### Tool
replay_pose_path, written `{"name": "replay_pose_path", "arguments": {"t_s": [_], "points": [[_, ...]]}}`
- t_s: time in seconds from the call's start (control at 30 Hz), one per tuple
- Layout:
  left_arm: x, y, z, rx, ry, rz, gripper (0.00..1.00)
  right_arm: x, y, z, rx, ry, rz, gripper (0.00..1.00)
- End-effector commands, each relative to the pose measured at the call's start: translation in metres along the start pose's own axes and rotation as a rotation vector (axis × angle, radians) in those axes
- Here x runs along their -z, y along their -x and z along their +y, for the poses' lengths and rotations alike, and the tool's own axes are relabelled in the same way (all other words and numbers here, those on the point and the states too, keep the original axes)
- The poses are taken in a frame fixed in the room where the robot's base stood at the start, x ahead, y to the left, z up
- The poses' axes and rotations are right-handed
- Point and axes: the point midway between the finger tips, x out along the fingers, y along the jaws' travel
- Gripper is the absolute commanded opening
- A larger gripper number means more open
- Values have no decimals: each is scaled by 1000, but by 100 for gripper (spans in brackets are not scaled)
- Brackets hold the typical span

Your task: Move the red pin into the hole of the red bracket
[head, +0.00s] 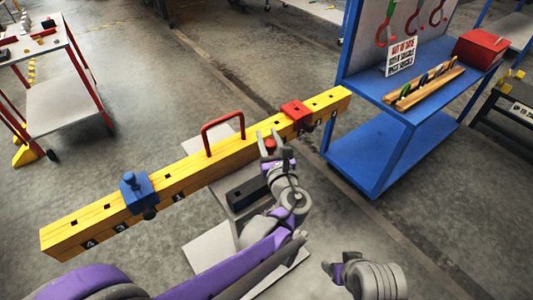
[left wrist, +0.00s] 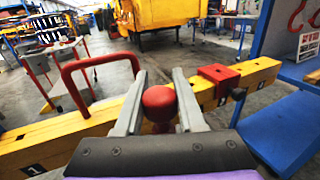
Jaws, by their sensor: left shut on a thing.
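The red pin (left wrist: 158,103) has a round head and is held between the fingers of my left gripper (head: 268,138). In the head view its red head (head: 270,145) shows between the fingers, in front of the yellow beam; its lower shaft is mostly hidden. The red bracket (head: 297,111) sits around the beam towards its right end, with a dark hole in its top and a dark knob on its near side. It also shows in the left wrist view (left wrist: 218,75), right of my left gripper and apart from the pin. My right gripper (head: 330,270) is low in the head view, away from the beam.
The numbered yellow beam (head: 185,180) carries a blue bracket (head: 134,190) towards its left end and a red arched handle (head: 223,125) in the middle. A blue shelf cart (head: 365,150) stands close to the beam's right end. A red-legged table (head: 65,100) stands far left.

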Motion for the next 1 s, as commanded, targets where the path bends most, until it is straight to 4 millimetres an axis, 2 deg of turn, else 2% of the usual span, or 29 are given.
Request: {"name": "replay_pose_path", "arguments": {"t_s": [0.03,0.1,0.27,0.57,1.0], "points": [[2,-4,0,-1,0,1,0,-7,-11,0,0,0,-5,71],[-3,-8,0,-1,1,-2,0,-11,-16,0,0,0,-7,71],[-12,-12,-1,0,1,-6,0,-12,-19,0,0,0,-8,71],[-25,-12,-1,1,1,-7,0,-7,-11,0,0,0,-5,71],[-56,-12,-1,1,2,-7,0,7,8,0,0,0,4,71]]}}
